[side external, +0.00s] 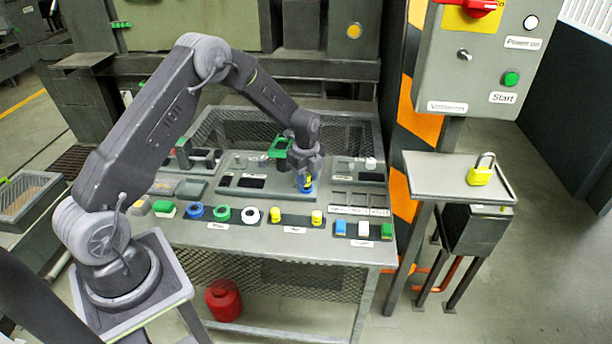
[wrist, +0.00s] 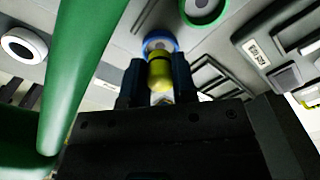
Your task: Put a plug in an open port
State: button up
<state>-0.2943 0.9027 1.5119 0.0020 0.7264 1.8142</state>
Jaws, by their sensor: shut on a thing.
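My gripper (side external: 306,178) is low over the middle of the workbench, shut on a yellow plug (side external: 307,181). In the wrist view the plug (wrist: 160,72) is upright between the two dark fingers. A blue ring-shaped port (wrist: 160,43) lies right at the plug's far end; its blue rim (side external: 306,189) shows just below the fingers in the side view. I cannot tell whether the plug's tip is inside the port. Two more yellow plugs, the left one (side external: 275,214) and the right one (side external: 317,217), stand on a dark strip in the front row.
Blue (side external: 195,211), green (side external: 222,213) and white (side external: 250,215) rings lie at the front left. A yellow padlock (side external: 481,172) lies on a side shelf (side external: 440,172).

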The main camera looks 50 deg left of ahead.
jog(key=shift+f, duration=1)
dwell(1.7)
jog(key=o, duration=1.3)
jog(key=shift+s, duration=0.15)
jog(key=shift+r, duration=4.6)
